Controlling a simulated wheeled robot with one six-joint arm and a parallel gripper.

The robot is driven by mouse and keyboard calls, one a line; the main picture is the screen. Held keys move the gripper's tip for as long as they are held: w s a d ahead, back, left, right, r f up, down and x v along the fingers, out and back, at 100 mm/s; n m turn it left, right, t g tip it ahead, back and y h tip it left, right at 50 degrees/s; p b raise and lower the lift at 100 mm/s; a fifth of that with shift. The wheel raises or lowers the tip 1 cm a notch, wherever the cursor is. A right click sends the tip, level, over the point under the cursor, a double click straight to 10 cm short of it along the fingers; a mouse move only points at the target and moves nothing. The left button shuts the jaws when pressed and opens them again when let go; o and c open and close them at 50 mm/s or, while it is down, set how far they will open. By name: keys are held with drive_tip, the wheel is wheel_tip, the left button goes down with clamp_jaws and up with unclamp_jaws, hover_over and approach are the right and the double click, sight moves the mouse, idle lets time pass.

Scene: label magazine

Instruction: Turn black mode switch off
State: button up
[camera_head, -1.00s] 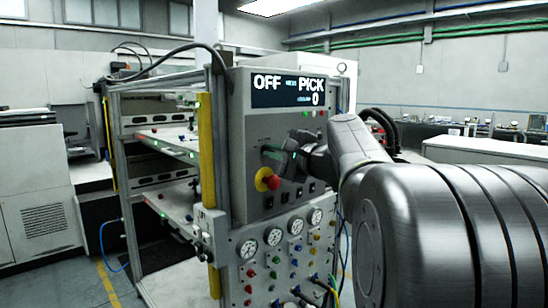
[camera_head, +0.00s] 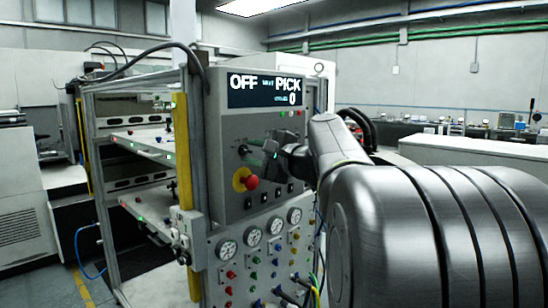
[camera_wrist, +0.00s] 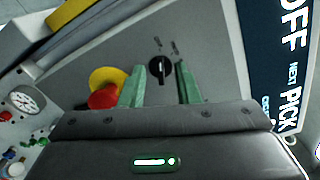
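The black mode switch (camera_head: 243,150) is a small rotary knob on the grey control panel, left of my gripper (camera_head: 268,148) in the head view. In the wrist view, the switch (camera_wrist: 160,69) lies between and beyond the fingertips of my gripper (camera_wrist: 158,75). Its light pointer line runs roughly up and down in that picture. The green fingers are open, with nothing between them, and appear apart from the knob. The display (camera_head: 264,88) reads "OFF", "PICK" and "0".
A red emergency button on a yellow base (camera_head: 246,179) sits just below the switch and beside one finger in the wrist view (camera_wrist: 104,97). Gauges (camera_head: 252,236) and coloured knobs fill the lower panel. A yellow post (camera_head: 184,150) stands left of the panel.

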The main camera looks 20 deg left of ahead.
drive_tip(key=v, duration=1.2)
drive_tip(key=shift+s+d+b, duration=0.25)
drive_tip(key=shift+d+b, duration=0.1)
drive_tip(key=shift+b, duration=0.05)
drive_tip(key=shift+a+f, duration=0.1)
drive_tip(key=shift+a, duration=0.05)
drive_tip(key=p+x, duration=0.1)
drive_tip(key=x, duration=1.2)
drive_tip(key=shift+w+a, duration=0.25)
drive_tip(key=shift+a, duration=0.15)
drive_tip(key=shift+w+r+m+p, duration=0.1)
drive_tip(key=shift+r+m+p, duration=0.3)
drive_tip(key=shift+p, duration=0.35)
drive_tip(key=shift+d+r+m+p, duration=0.1)
drive_tip(key=shift+d+m+p, duration=0.1)
drive_tip(key=shift+m+p, duration=0.6)
drive_tip(key=m+p, duration=0.5)
drive_tip(key=p, duration=0.2)
drive_tip(key=shift+r+m, duration=0.1)
drive_tip(key=shift+m, duration=0.2)
drive_tip(key=b+v, duration=0.2)
drive_tip(key=v, duration=0.7)
drive_tip(key=shift+f, duration=0.25)
